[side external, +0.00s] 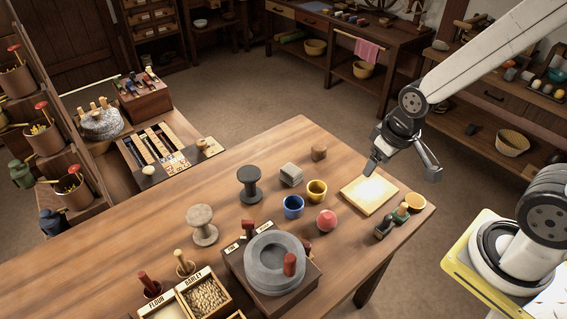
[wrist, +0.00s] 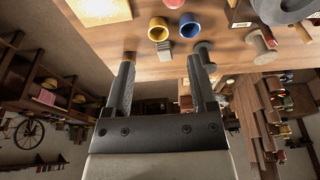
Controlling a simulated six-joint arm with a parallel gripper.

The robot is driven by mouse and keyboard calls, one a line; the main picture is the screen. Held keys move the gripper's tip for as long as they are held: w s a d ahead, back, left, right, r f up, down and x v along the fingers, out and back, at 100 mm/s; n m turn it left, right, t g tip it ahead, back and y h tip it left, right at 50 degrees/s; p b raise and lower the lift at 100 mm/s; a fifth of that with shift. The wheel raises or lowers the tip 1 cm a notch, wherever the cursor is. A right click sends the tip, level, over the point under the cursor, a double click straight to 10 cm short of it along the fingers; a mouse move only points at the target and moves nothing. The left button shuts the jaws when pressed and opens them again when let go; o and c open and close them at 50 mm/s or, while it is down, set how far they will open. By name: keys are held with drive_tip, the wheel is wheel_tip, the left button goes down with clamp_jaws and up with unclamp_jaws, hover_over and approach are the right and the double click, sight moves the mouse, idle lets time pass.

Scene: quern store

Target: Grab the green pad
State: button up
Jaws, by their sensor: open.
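I see no plainly green flat pad. A small piece with a green top (side external: 401,212) stands near the right end of the table, beside a dark greenish block (side external: 384,227). A grey, slightly greenish block (side external: 291,175) lies behind the cups; it also shows in the wrist view (wrist: 164,51). I cannot tell which of these is the pad. My gripper (side external: 402,169) is open and empty above the table's right end, near a bright yellow board (side external: 369,194). In the wrist view my gripper (wrist: 162,58) has its fingers wide apart, with nothing held.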

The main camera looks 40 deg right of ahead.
drive_tip(key=t+h, duration=0.1)
drive_tip(key=t, duration=0.3)
hover_over(405, 207)
drive_tip(key=w+a, duration=0.3)
drive_tip(key=w, duration=0.4)
wheel_tip(405, 207, down, 14)
drive_tip(key=s+f+t, duration=0.1)
drive_tip(key=s+d+f+t, duration=0.1)
drive_tip(key=s+f, duration=0.1)
drive_tip(key=s+d+f+m+t, duration=0.1)
drive_tip(key=f, duration=0.1)
drive_tip(key=shift+s+d+f+h, duration=0.25)
drive_tip(key=shift+h, duration=0.05)
drive_tip(key=s+m+t+h, duration=0.1)
drive_tip(key=s, duration=0.1)
drive_tip(key=s+f+m, duration=0.1)
drive_tip(key=s, duration=0.1)
drive_tip(key=s+f+t+h, duration=0.1)
drive_tip(key=shift+s+a+m+t+h, duration=0.3)
drive_tip(key=shift+s+m, duration=0.1)
drive_tip(key=shift+s+a+f+m+h, duration=0.15)
drive_tip(key=shift+s+m+h, duration=0.25)
drive_tip(key=shift+s+h, duration=0.25)
drive_tip(key=shift+y, duration=0.25)
drive_tip(key=shift+x, duration=1.25)
